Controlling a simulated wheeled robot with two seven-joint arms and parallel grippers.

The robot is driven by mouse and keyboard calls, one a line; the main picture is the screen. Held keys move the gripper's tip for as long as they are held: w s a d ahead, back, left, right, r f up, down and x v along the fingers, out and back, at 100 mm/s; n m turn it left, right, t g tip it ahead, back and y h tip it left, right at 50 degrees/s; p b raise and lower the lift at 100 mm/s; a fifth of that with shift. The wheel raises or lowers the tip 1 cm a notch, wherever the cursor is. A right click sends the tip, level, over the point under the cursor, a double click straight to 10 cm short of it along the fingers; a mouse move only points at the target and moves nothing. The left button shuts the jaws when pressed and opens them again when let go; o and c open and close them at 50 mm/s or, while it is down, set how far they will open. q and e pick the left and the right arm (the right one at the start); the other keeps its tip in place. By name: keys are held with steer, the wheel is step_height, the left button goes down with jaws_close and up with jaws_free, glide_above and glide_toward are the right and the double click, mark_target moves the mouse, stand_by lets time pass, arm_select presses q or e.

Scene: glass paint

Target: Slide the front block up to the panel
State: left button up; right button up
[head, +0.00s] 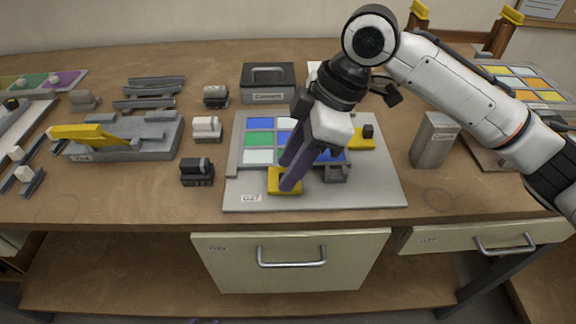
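The panel (259,138) is a grid of blue, green and pale glass panes on a grey board (375,190) in the middle of the bench. The yellow front block (275,187) lies at its front edge. My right gripper (287,178) reaches down over the panel, its purple fingertips at the front block. The fingers hide part of the block and the panel's middle. I cannot tell whether they grip the block or how wide they are. A second yellow block (362,142) with a black knob is at the panel's right. Only a purple sliver, perhaps my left gripper (204,321), shows at the bottom edge.
A grey fixture with a yellow lever (85,134) and small clamps (198,172) stand left of the board. A black box (267,78) is behind it, and a grey metal block (433,140) to its right. Drawers (300,275) are below the bench's front edge.

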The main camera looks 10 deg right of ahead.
arm_select(q)
steer(key=shift+s, duration=0.3)
arm_select(e)
steer(key=v, duration=0.9)
